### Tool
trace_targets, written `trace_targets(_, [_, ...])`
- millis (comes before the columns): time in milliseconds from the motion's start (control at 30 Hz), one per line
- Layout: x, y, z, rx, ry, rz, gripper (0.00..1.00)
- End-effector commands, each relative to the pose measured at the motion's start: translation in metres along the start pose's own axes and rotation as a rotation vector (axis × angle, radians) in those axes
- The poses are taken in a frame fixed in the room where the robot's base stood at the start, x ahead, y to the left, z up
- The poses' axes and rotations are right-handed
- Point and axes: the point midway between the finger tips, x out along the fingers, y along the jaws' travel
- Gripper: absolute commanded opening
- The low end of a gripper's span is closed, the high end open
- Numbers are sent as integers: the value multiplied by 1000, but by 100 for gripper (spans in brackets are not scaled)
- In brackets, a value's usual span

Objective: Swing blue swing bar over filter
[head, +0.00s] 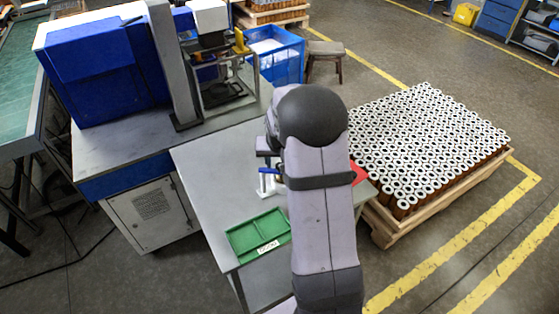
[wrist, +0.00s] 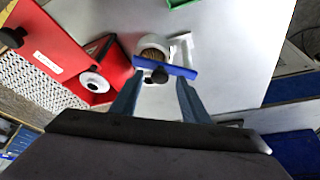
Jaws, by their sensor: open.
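The blue swing bar (wrist: 180,70), with a black knob (wrist: 158,76) below it, shows in the wrist view. It crosses the near edge of a round white-rimmed filter (wrist: 152,50) with a brown inside. Whether the bar lies over the filter's middle or touches it, I cannot tell. My gripper (wrist: 159,79) is open, its two fingers at either side of the knob and apart from each other. In the head view my arm hides most of this spot; a bit of the blue bar (head: 269,171) and the white fixture (head: 266,185) show at its left.
A red tray (wrist: 52,40) with another filter (wrist: 93,82) lies left in the wrist view. A green tray (head: 240,240) sits on the table's front. A pallet of filters (head: 425,140) stands right of the table. Bare tabletop (head: 215,180) lies left of the fixture.

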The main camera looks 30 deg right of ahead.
Motion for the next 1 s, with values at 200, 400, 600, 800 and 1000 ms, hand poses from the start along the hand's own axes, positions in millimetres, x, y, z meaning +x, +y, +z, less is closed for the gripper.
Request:
trace_targets(200, [6,0,0,0,1,0,42])
trace_targets(400, [6,0,0,0,1,0,42])
trace_targets(600, [6,0,0,0,0,0,0])
trace_targets(800, [5,0,0,-4,0,-2,0])
trace_targets(1000, [5,1,-2,-34,0,-15,0])
